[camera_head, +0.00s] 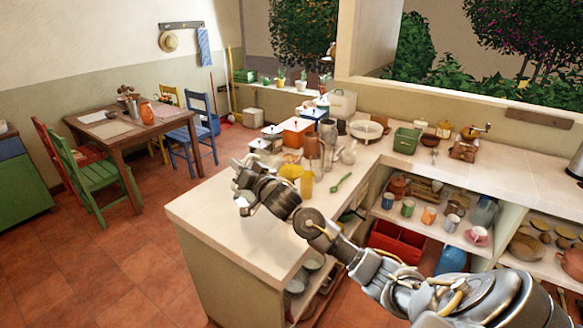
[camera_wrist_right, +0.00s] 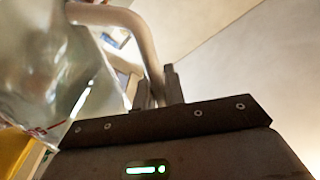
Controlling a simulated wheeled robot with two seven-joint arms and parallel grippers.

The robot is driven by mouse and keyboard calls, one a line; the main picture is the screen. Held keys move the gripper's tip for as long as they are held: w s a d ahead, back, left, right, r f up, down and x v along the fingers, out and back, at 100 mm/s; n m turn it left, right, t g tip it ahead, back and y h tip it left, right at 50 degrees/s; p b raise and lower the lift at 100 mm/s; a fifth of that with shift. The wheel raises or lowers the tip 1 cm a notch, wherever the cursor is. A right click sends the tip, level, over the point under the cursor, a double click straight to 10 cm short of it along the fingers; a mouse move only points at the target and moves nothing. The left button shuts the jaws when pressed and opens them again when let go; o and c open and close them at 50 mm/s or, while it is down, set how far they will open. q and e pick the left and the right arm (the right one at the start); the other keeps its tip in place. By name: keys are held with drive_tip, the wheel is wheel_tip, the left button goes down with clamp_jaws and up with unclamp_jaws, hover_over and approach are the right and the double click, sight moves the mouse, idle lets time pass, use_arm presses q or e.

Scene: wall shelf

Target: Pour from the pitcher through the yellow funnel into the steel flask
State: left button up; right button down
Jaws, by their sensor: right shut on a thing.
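My right gripper (camera_head: 243,190) is over the left part of the counter in the head view, its fingers small and hard to make out. In the right wrist view its fingers (camera_wrist_right: 160,88) are shut on the beige handle of the clear pitcher (camera_wrist_right: 45,60). The pitcher's body fills the left of that view, cut off by the edge. A yellow thing, perhaps the yellow funnel (camera_head: 290,171), is just right of the gripper in the head view. I cannot make out the steel flask for sure among the crowded vessels. My left gripper is not in view.
A yellow cup-like thing (camera_head: 307,183) and a green spoon (camera_head: 341,182) are on the counter (camera_head: 205,208) right of the gripper. Pots and an orange box (camera_head: 297,131) crowd behind. The counter's front left is bare.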

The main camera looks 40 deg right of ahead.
sight(247, 157)
drive_tip(key=shift+d+r+m, duration=0.15)
drive_tip(key=shift+d+r, duration=0.05)
drive_tip(key=shift+r, duration=0.25)
drive_tip(key=shift+d+r+m, duration=0.15)
drive_tip(key=shift+r, duration=0.3)
drive_tip(key=shift+d, duration=0.1)
drive_tip(key=shift+d+r+m, duration=0.35)
drive_tip(key=shift+r+m, duration=0.5)
drive_tip(key=shift+m, duration=0.05)
drive_tip(key=shift+s+t+h, duration=0.1)
drive_tip(key=shift+t+h, duration=0.2)
drive_tip(key=shift+d+r+m+t+h+b, duration=0.1)
drive_tip(key=shift+d+m+b, duration=0.2)
drive_tip(key=shift+m, duration=0.35)
drive_tip(key=shift+d+r+m+t+h+b, duration=0.15)
drive_tip(key=shift+d+m, duration=0.25)
drive_tip(key=shift+m, duration=0.3)
drive_tip(key=shift+d+r+m+t+h+b, duration=0.15)
drive_tip(key=shift+d+m, duration=0.2)
drive_tip(key=shift+m, duration=0.3)
idle(0.9)
drive_tip(key=shift+d+r+m, duration=0.25)
drive_tip(key=shift+m, duration=0.05)
idle(2.6)
